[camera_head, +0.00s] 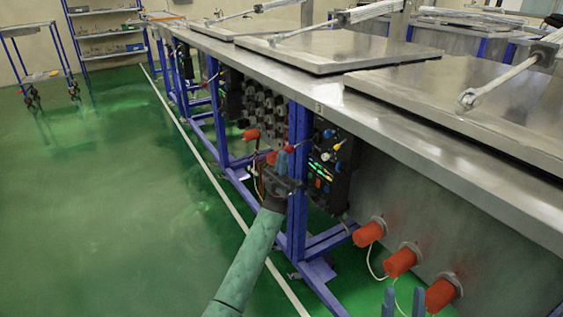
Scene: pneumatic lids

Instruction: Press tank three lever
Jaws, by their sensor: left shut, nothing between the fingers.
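The long metal tank bench runs from the near right to the far left, with blue legs. A control panel (325,165) with coloured knobs and green lights is mounted on its side, below the edge. Which part is the tank three lever is too small to tell. My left gripper (282,160) is shut and empty, just left of that panel, in front of a blue leg (299,200). Whether its tips touch anything cannot be told. The fingertips of my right gripper (403,304) show at the bottom edge, apart, with nothing visible between them.
Flat metal lids (460,95) lie closed on the bench top, with pale pneumatic arms (500,82) above. Red-orange caps (400,262) stick out of the tank's side at lower right. Another panel (265,105) is farther along. The green floor (110,200) at left is clear.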

